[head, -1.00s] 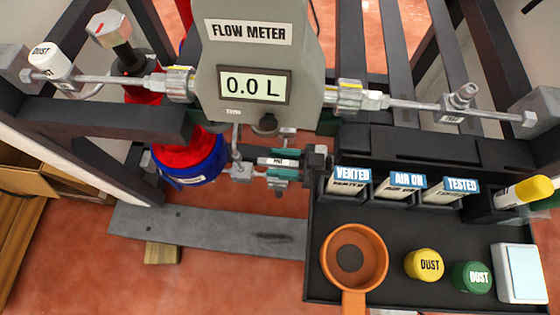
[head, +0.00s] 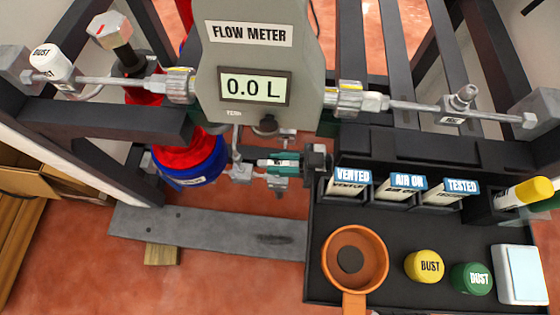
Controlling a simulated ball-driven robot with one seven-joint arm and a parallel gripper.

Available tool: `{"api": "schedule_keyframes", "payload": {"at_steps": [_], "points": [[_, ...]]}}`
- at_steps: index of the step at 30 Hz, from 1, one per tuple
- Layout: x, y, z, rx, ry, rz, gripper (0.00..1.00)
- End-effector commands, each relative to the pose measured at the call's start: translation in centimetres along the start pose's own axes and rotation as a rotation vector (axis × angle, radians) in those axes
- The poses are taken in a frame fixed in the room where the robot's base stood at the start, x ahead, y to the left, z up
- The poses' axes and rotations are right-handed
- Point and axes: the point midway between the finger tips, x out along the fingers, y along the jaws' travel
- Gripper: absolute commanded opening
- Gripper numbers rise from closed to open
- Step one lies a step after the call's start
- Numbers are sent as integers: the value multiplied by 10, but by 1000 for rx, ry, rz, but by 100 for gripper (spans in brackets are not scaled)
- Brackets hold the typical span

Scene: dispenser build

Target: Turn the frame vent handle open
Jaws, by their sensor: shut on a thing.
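The frame vent valve (head: 242,172) is a small metal fitting below the flow meter, left of my gripper. My gripper (head: 283,165) reaches in from the right, with a dark body and teal fingers. It is shut on the vent handle (head: 264,162). The fingers cover most of the handle, and its label is barely visible. The exact angle of the handle is hard to tell.
The grey flow meter (head: 255,50) reads 0.0 L just above. A black tray (head: 390,292) to the right holds VENTED, AIR ON and TESTED tags, an orange cup (head: 382,262) and dust caps. A blue and red part (head: 190,165) sits left of the valve.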

Motion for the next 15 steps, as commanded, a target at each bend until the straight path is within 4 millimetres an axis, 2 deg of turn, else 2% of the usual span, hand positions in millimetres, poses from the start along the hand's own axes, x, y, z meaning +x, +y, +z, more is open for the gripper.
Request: {"api": "schedule_keyframes", "payload": {"at_steps": [4, 13, 14, 15], "points": [[0, 1, 0, 1, -1, -61, 0], [0, 0, 1, 1, -1, -69, 0], [0, 0, 0, 1, -1, -69, 23], [0, 0, 0, 1, -1, -69, 27]]}}
